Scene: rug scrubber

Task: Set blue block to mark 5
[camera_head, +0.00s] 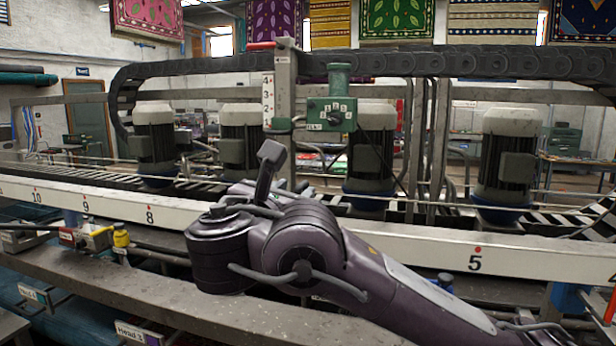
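Mark 5 (475,262) is a black number under a red dot on the white scale rail at the right. A small blue knob (445,282) shows just below the rail, left of mark 5. My arm hides what lies around it, so I cannot tell whether it belongs to the blue block. A blue box-like part (570,298) sits below the rail at the far right, partly cut off by other parts. My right gripper (268,168) points up in front of the rail, with its dark end near the middle. Its finger opening is not clear. My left gripper is not in view.
A green box (331,113) is on the upright post behind. Large motors (371,150) stand behind the rail. A grey beam (200,305) runs along the front.

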